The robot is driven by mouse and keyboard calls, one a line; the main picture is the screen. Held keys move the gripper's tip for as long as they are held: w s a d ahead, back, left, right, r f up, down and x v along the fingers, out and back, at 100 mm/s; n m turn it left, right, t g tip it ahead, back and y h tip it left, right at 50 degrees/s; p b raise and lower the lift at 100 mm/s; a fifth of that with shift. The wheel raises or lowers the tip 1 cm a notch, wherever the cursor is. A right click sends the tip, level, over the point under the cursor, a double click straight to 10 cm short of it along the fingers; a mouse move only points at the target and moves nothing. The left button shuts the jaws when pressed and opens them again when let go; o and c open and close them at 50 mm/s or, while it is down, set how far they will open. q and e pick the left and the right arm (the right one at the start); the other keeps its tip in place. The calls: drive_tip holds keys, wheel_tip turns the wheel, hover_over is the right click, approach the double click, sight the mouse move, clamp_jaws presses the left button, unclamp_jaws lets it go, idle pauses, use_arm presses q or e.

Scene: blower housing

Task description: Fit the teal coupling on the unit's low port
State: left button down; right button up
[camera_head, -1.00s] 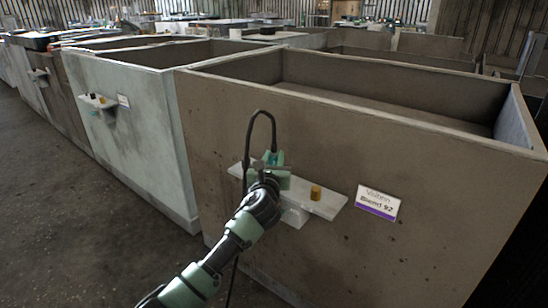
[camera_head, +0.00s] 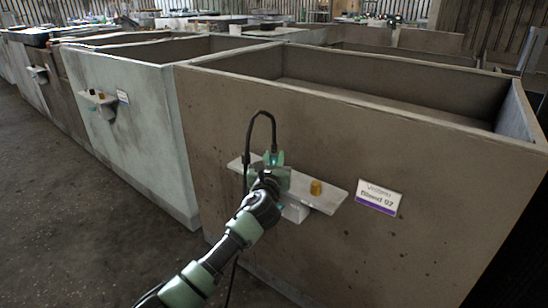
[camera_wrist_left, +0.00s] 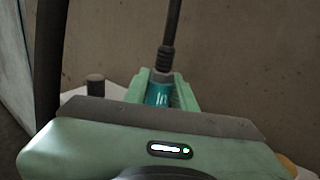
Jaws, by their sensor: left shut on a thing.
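My left gripper (camera_head: 274,160) is shut on the teal coupling (camera_wrist_left: 158,94), which shows between its two green fingers in the left wrist view. A black hose (camera_wrist_left: 167,45) runs up from the coupling's top and loops over in the head view. The gripper is over the pale ledge unit (camera_head: 335,197) on the brown bin's front wall. A short dark stub (camera_wrist_left: 95,84) stands on the unit, left of the coupling and apart from it. A brass-coloured cylinder (camera_head: 316,187) stands on the unit to the right. The coupling's lower end is hidden. My right gripper is not in view.
The brown bin (camera_head: 300,105) has a white and purple label (camera_head: 379,198) right of the ledge. A grey-green bin (camera_head: 140,140) with a similar ledge (camera_head: 100,101) stands to the left. Bare floor (camera_head: 80,220) lies open in front.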

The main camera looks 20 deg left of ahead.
use_arm(q)
drive_tip(key=shift+f, duration=0.1)
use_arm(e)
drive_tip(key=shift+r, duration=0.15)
use_arm(q)
drive_tip(key=c, duration=1.1)
unclamp_jaws()
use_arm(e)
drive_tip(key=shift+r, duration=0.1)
use_arm(q)
drive_tip(key=shift+s, duration=0.15)
drive_tip(key=s, duration=0.2)
drive_tip(key=s+d+p, duration=0.1)
drive_tip(key=s, duration=0.2)
drive_tip(key=s+p, duration=0.1)
drive_tip(key=s, duration=0.1)
drive_tip(key=shift+s+d, duration=0.15)
drive_tip(key=shift+s, duration=0.05)
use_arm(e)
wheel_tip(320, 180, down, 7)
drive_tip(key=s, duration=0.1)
